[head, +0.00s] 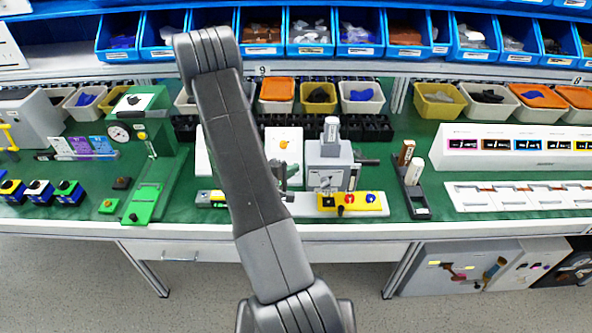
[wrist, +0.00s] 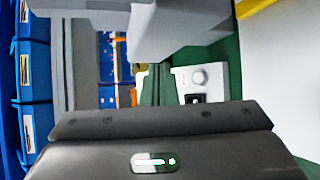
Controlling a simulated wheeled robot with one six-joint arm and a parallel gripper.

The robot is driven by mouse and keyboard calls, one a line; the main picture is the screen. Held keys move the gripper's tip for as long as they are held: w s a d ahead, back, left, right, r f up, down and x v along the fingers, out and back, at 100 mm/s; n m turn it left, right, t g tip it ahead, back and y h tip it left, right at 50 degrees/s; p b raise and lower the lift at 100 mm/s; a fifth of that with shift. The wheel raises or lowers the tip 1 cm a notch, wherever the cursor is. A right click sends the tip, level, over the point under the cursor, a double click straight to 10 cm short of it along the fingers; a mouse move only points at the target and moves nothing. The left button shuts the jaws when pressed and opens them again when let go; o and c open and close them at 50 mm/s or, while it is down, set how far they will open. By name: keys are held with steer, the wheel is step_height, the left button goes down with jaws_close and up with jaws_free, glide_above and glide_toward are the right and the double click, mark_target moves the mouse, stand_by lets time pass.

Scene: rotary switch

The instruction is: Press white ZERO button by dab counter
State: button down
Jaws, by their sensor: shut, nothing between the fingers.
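The wrist view shows a small white unit (wrist: 182,76) on the green surface, just beyond my gripper. It carries a round pale button or knob (wrist: 200,77) and a black square part (wrist: 195,99). No lettering is readable, so I cannot tell whether this is the dab counter with its ZERO button. My gripper (wrist: 160,122) fills the bottom of the wrist view as a wide dark body; it is shut and empty, and the unit's near edge is hidden behind it. In the head view my arm covers the gripper and part of the bench centre.
A grey block device (head: 329,165) stands right of my arm, behind a white base with a yellow strip (head: 353,202). A green fixture with a gauge (head: 120,133) stands left. A black stand with upright pieces (head: 415,198) is farther right. Bins line the back.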

steer(key=w+f+b, duration=0.4)
steer(key=f, duration=0.1)
steer(key=shift+w+f, duration=0.15)
steer(key=shift+f, duration=0.1)
steer(key=shift+w+f+b, duration=0.35)
steer(key=shift+w+f, duration=0.3)
steer(key=shift+w, duration=0.05)
steer(key=shift+f, duration=0.1)
stand_by(1.6)
steer(key=shift+w+f, duration=0.2)
steer(key=shift+w, duration=0.05)
steer(key=shift+w+f, duration=0.25)
steer(key=shift+f, duration=0.05)
stand_by(0.7)
stand_by(0.3)
steer(key=shift+s+r+p, duration=0.45)
steer(key=shift+s+r, duration=0.1)
steer(key=shift+r, duration=0.1)
steer(key=shift+r, duration=0.1)
